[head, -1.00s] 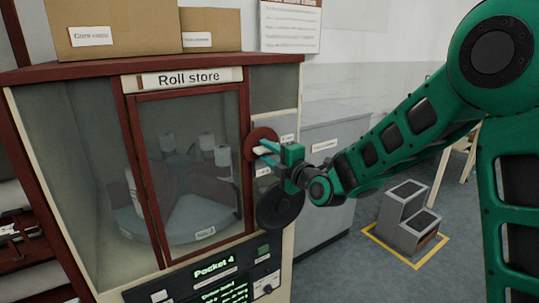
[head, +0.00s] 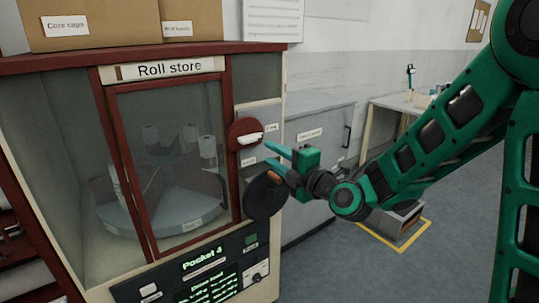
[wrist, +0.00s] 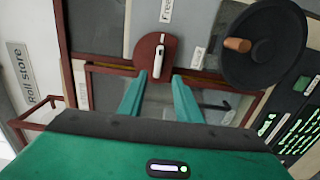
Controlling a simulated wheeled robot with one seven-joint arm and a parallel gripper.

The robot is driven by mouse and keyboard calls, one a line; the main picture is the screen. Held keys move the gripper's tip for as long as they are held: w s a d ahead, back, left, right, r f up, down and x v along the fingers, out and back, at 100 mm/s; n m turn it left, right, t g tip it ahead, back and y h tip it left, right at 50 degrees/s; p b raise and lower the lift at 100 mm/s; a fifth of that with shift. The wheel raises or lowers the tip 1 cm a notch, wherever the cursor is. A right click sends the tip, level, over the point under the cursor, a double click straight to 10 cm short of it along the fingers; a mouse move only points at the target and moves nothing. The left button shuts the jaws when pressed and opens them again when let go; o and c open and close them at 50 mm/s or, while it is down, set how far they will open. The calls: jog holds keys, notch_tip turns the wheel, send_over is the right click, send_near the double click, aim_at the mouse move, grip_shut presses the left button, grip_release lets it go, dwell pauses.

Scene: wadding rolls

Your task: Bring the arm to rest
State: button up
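My green arm (head: 440,135) reaches in from the right, bent at the elbow. My gripper (head: 274,163) is open and empty in front of the right side of the roll store. In the wrist view the two fingers (wrist: 158,88) stand apart with nothing between them. The white handle on a red disc (head: 249,138) is just beyond the fingertips and apart from them; it also shows in the wrist view (wrist: 159,60). The black handwheel (head: 262,198) is partly hidden behind my gripper in the head view.
The roll store (head: 103,64) has a glazed door, white rolls on a turntable (head: 165,219) inside, and a display (head: 208,267) reading "Pocket 4". Boxes (head: 85,22) stand on top. A grey cabinet (head: 318,130), a step stool (head: 398,222) and a bench (head: 395,104) are to the right.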

jog(key=s+d+f+m+g+h, duration=0.3)
jog(key=s+d+m, duration=0.15)
jog(key=d, duration=0.45)
jog(key=s+d+f+m+g+h, duration=0.25)
jog(key=d+f+m, duration=0.2)
jog(key=d, duration=0.35)
jog(key=s+d+f+m+g+h, duration=0.25)
jog(key=s+d+m, duration=0.3)
jog(key=d, duration=0.35)
jog(key=s+d+m+g+h, duration=0.1)
jog(key=s+d+m+g, duration=0.2)
jog(key=s+d+m, duration=0.2)
jog(key=s+d+m+g, duration=0.4)
jog(key=s+m, duration=0.8)
jog(key=s, duration=0.7)
jog(key=shift+s+d+f+h, duration=0.25)
jog(key=shift+d+f+h, duration=0.15)
jog(key=shift+d, duration=0.7)
